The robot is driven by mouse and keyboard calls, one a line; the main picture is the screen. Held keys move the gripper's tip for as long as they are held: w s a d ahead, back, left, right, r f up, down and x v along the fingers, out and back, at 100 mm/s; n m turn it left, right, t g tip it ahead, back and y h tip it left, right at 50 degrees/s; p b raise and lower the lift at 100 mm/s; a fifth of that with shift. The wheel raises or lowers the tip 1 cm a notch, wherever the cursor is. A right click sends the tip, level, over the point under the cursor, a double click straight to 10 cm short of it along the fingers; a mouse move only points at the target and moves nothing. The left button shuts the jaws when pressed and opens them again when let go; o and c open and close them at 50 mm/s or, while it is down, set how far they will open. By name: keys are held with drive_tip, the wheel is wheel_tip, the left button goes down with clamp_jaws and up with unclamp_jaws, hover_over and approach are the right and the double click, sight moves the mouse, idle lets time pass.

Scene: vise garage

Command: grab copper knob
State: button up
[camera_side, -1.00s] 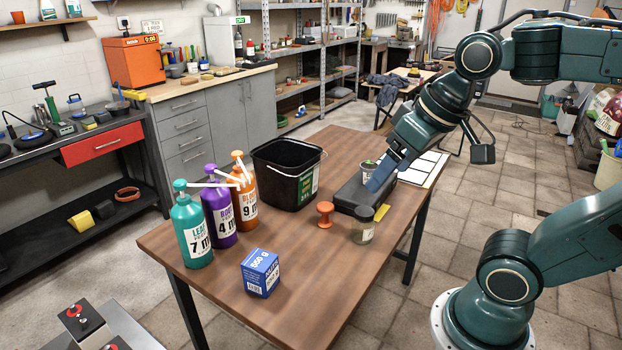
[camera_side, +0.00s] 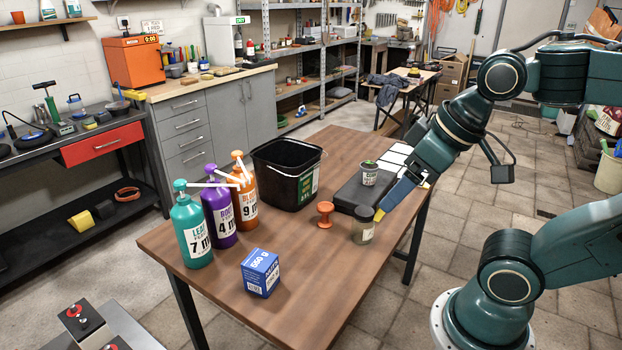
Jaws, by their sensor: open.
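The copper knob (camera_side: 325,214) stands upright on the wooden table (camera_side: 240,220), orange-brown with a wide top and base. It is left of a small jar with a dark lid (camera_side: 363,226) and in front of the black bucket (camera_side: 285,178). My gripper (camera_side: 383,211) is at the table's right side, to the right of the knob and apart from it. Its fingers are partly hidden behind the jar and too small to make out clearly. It seems to hold nothing.
A dark flat case (camera_side: 348,193) with a small labelled cup (camera_side: 370,173) on it lies behind the knob. Three pump bottles (camera_side: 222,217) stand at the left, and a blue box (camera_side: 261,273) at the front. The table between the box and the jar is clear.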

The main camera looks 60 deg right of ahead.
idle(0.3)
drive_tip(key=shift+c, duration=0.6)
drive_tip(key=shift+w, duration=0.1)
drive_tip(key=m+g, duration=0.6)
drive_tip(key=m, duration=1.3)
hover_over(326, 206)
wheel_tip(326, 206, down, 17)
drive_tip(key=shift+w+f, duration=0.1)
drive_tip(key=shift+f, duration=4.3)
